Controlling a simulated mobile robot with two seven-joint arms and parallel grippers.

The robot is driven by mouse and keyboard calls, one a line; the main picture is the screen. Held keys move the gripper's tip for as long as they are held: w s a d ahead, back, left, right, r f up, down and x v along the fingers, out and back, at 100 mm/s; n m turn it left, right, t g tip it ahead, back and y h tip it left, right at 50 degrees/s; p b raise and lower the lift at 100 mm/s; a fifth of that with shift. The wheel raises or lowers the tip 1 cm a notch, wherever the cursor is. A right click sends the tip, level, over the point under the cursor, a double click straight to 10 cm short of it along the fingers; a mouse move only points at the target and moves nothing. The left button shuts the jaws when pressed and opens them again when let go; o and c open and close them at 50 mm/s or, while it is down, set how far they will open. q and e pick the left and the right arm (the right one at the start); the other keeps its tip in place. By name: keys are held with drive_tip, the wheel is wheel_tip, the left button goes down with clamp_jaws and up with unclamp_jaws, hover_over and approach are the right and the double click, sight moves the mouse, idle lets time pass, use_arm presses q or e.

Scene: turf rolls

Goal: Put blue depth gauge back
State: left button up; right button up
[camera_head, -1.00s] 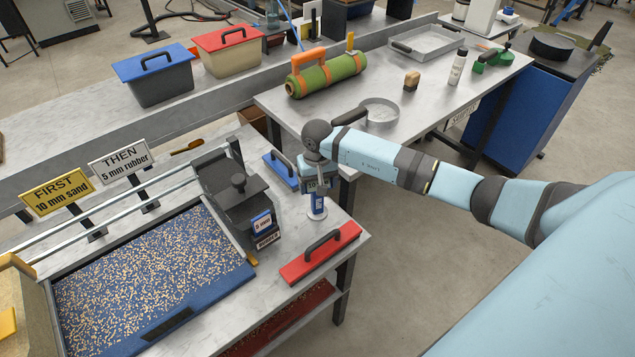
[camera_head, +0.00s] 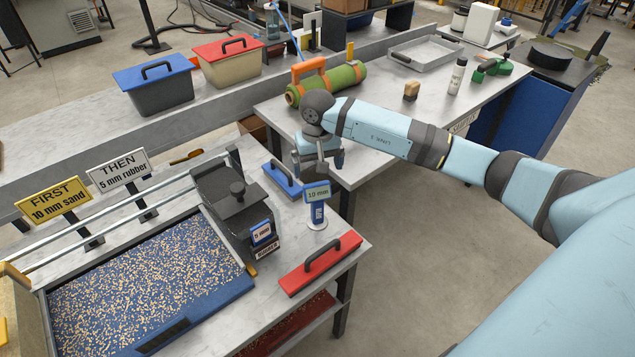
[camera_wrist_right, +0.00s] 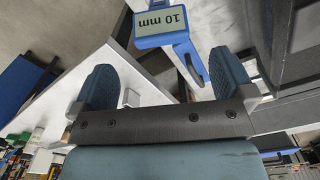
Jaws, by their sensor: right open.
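The blue depth gauge (camera_head: 317,202), with a screen reading 10 mm, stands upright on a small round pale base (camera_head: 317,223) near the right end of the front bench. My right gripper (camera_head: 322,165) is open just behind and above the gauge, apart from it. In the right wrist view the gauge (camera_wrist_right: 166,28) shows beyond my open right gripper (camera_wrist_right: 165,82), with nothing between the fingers. My left gripper is out of view.
A red float (camera_head: 320,262) and a blue float (camera_head: 283,178) lie on either side of the gauge. The black rubber hopper (camera_head: 238,205) stands left of it, over the speckled tray (camera_head: 150,275). A green roll (camera_head: 327,82) lies on the back table.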

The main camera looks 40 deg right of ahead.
wheel_tip(320, 180, up, 2)
drive_tip(key=s+a+f+m+t+y, duration=0.1)
drive_tip(key=s+a+m+t+y, duration=0.45)
drive_tip(key=a+m+y, duration=0.6)
drive_tip(key=s+a+f+m+t+y, duration=0.2)
drive_tip(key=s+a+m+t+y, duration=0.35)
drive_tip(key=a+m, duration=1.05)
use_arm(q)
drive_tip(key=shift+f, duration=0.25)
use_arm(e)
drive_tip(key=s+d+f+n+h, duration=0.5)
drive_tip(key=s+f+n, duration=0.3)
drive_tip(key=n, duration=0.9)
drive_tip(key=s+d+f+n+h, duration=0.5)
drive_tip(key=s+f+n+h, duration=0.3)
drive_tip(key=n, duration=0.9)
wheel_tip(320, 180, down, 2)
drive_tip(key=shift+d+h, duration=0.15)
drive_tip(key=shift+h, duration=0.15)
